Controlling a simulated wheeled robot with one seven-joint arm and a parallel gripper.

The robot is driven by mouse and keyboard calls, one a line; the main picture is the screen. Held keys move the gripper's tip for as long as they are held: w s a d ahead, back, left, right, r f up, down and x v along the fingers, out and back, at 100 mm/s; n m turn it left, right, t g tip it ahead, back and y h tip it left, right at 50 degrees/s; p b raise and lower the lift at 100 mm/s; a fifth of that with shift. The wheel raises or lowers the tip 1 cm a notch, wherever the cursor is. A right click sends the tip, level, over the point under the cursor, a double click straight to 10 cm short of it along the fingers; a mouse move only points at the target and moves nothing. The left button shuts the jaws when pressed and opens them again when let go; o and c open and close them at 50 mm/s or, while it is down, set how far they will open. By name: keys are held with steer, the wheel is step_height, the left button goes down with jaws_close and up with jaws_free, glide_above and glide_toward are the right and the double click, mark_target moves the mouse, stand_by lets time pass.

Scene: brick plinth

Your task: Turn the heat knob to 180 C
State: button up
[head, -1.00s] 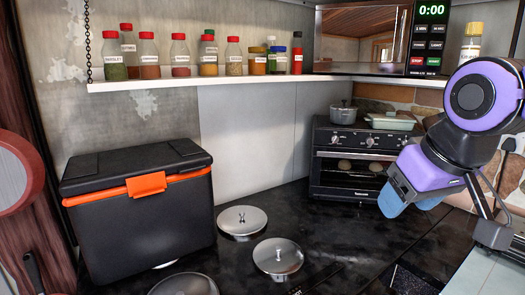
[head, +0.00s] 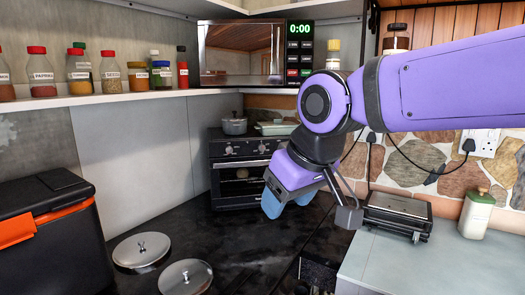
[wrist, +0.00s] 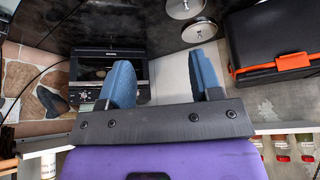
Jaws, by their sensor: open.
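A black toaster oven (head: 225,177) stands at the back of the dark counter. Two light knobs show on its upper front, a left knob (head: 229,150) and a right knob (head: 263,148); their markings are too small to read, so I cannot tell which is the heat knob. My gripper (head: 287,205) has blue fingers, is open and empty, and hangs in front of the oven's right side, hiding part of it. In the wrist view the oven (wrist: 108,52) appears upside down, beyond the spread fingers of my gripper (wrist: 163,72), partly behind the left finger.
A grey pot (head: 234,125) and a pale dish (head: 276,128) sit on the oven. Two metal lids (head: 141,250) lie on the counter, beside a black cooler box (head: 75,245). A black grill (head: 397,215) stands at right. A shelf (head: 130,97) with jars and a microwave (head: 238,52) is above.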

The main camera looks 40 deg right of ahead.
steer(key=shift+w, duration=0.1)
steer(key=shift+c, duration=1.2)
steer(key=n+t+h, duration=0.5)
steer(key=n+t, duration=0.1)
steer(key=n, duration=0.4)
glide_toward(262, 149)
steer(key=s+a+f, duration=0.1)
steer(key=s+a, duration=0.8)
steer(key=a, duration=0.1)
steer(key=w+d+f+n+t+h, duration=0.1)
steer(key=w+d+n, duration=0.1)
steer(key=w+d, duration=0.2)
steer(key=w+d+f+n+t+h, duration=0.1)
steer(key=w+d+n+h, duration=0.1)
steer(key=w+d, duration=0.3)
steer(key=w+d+f+n+t+h, duration=0.1)
steer(key=w+d+n, duration=0.3)
steer(key=w, duration=0.4)
steer(key=shift+d+f+t+h, duration=0.3)
steer(key=shift+d+f+t, duration=0.1)
steer(key=shift+f+t, duration=0.1)
steer(key=c, duration=0.6)
